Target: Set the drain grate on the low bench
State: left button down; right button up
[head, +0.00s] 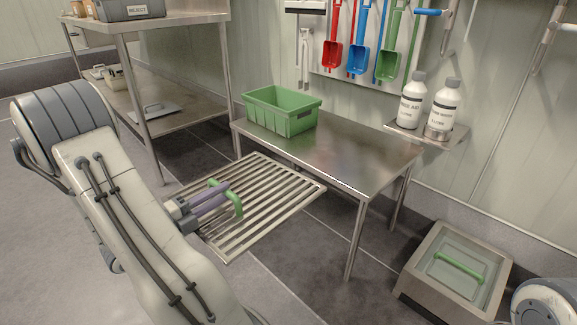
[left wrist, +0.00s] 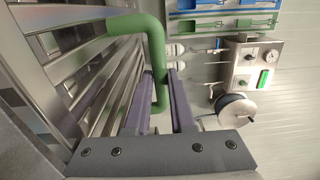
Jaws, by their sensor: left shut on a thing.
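The drain grate (head: 268,192) is a slatted steel panel with a green bar handle (head: 236,197). It hangs level in front of and left of the low bench (head: 345,160), and appears clear of the floor. My left gripper (head: 226,198), with purple fingers, is shut on the green handle. In the left wrist view the handle (left wrist: 156,50) passes between the fingers, and the grate's slats (left wrist: 85,70) fill the left side. The low bench is a steel table with a bare right half. My right gripper is not in view.
A green crate (head: 282,110) stands on the bench's left end. A wall shelf (head: 428,135) with two white bottles is behind its right end. A taller steel rack (head: 175,22) stands at the back left. A steel basin (head: 425,290) with a green-handled lid sits at right.

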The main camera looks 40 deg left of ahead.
aim_at(351, 150)
jog(key=z, duration=0.2)
jog(key=i, duration=0.85)
jog(key=u, duration=0.1)
